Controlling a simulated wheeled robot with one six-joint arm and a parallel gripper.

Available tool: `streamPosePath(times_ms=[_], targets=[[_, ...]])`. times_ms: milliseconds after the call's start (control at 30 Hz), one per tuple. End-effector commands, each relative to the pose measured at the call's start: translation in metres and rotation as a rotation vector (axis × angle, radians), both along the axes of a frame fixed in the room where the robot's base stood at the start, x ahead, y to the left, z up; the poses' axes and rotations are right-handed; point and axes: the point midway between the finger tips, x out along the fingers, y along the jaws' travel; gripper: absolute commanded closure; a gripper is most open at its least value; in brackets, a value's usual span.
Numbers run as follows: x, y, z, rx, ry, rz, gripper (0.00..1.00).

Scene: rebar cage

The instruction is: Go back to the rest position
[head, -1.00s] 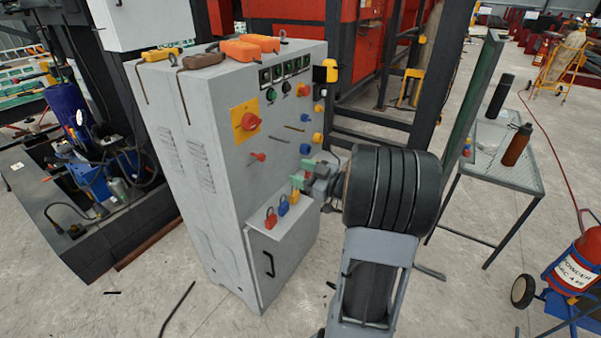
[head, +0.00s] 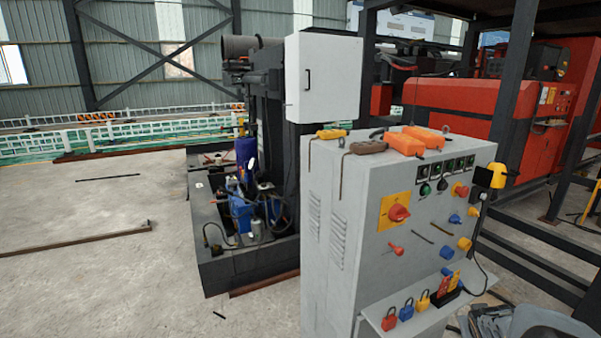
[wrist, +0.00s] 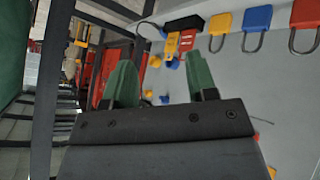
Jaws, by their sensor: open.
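My gripper (wrist: 160,62) shows in the wrist view with its two green fingers apart and nothing between them. Past the fingers is the grey control cabinet, seen upside down, with a yellow padlock (wrist: 220,25), a blue padlock (wrist: 257,22) and a red padlock (wrist: 305,18) along the top. A black holder (wrist: 185,22) with red and yellow tags is beside them. In the head view, the grey cabinet (head: 335,230) stands right of centre, and the padlocks sit on its front shelf (head: 385,332). The gripper cannot be made out clearly there; part of my arm shows at the lower right.
Orange handheld units (head: 405,143) lie on the cabinet top. A dark machine (head: 215,262) with a blue cylinder stands left of the cabinet. Black frame posts (head: 515,90) and a red machine (head: 450,100) are behind it. Open floor (head: 100,270) lies at the left.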

Motion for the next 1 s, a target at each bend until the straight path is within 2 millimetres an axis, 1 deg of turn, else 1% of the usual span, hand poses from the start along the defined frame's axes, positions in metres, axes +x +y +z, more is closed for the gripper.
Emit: streamPosePath(times_ms=[33, 67, 100, 133, 167, 200, 267, 300, 367, 400, 433, 500, 633, 767, 1000], targets=[[-0.011, 0.022, 0.013, 0.042, 0.065, -0.036, 0.48], [-0.019, 0.036, 0.016, 0.075, 0.108, -0.056, 0.48], [-0.03, 0.056, 0.021, 0.123, 0.163, -0.076, 0.48], [-0.038, 0.073, 0.026, 0.161, 0.204, -0.083, 0.48], [-0.046, 0.091, 0.031, 0.2, 0.241, -0.084, 0.48], [-0.057, 0.116, 0.04, 0.254, 0.289, -0.077, 0.48], [-0.071, 0.151, 0.051, 0.324, 0.344, -0.052, 0.48], [-0.079, 0.171, 0.06, 0.36, 0.368, -0.026, 0.48], [-0.089, 0.199, 0.073, 0.403, 0.387, 0.018, 0.48], [-0.092, 0.214, 0.083, 0.421, 0.381, 0.053, 0.48], [-0.093, 0.224, 0.09, 0.427, 0.369, 0.081, 0.48], [-0.094, 0.24, 0.103, 0.42, 0.337, 0.143, 0.48], [-0.094, 0.255, 0.118, 0.401, 0.308, 0.217, 0.48], [-0.094, 0.261, 0.121, 0.396, 0.307, 0.243, 0.48], [-0.094, 0.261, 0.12, 0.394, 0.307, 0.243, 0.48]])
